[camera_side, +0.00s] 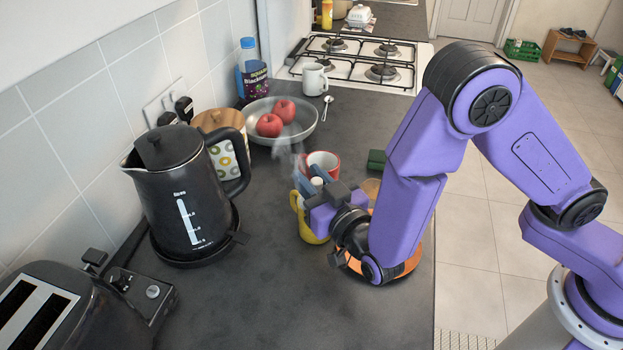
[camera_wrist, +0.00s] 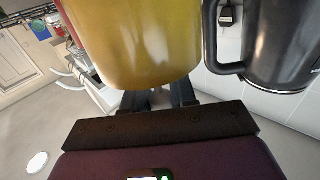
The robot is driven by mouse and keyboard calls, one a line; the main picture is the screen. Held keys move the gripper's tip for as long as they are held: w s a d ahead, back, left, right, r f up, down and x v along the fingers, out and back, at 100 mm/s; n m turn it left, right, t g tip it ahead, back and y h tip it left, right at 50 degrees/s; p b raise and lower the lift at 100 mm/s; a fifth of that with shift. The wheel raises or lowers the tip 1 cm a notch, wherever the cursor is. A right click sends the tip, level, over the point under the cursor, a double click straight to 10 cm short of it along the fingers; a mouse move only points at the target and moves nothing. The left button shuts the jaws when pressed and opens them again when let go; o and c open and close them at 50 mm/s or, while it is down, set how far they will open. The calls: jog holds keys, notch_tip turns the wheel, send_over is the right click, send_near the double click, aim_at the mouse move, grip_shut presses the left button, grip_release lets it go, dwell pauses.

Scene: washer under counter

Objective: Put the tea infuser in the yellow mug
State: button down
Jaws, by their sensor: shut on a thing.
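The yellow mug (camera_side: 311,232) stands upright on the dark counter in the side view, partly hidden by my gripper. It fills the top of the wrist view (camera_wrist: 140,45).
A black kettle (camera_side: 178,190) stands to the left. A red mug (camera_side: 331,163) is just behind the yellow one. A bowl (camera_side: 300,133) with red apples, a white mug (camera_side: 314,78) and a spoon (camera_side: 327,107) are farther back. An orange item (camera_side: 410,262) lies partly behind my arm.

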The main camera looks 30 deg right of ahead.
jog(key=shift+f, duration=0.2)
jog(key=c, duration=0.9)
grip_release()
jog(key=shift+r, duration=0.1)
jog(key=shift+s+r, duration=0.1)
jog(key=shift+s, duration=0.05)
jog(key=s, duration=1.1)
jog(key=shift+s, duration=0.35)
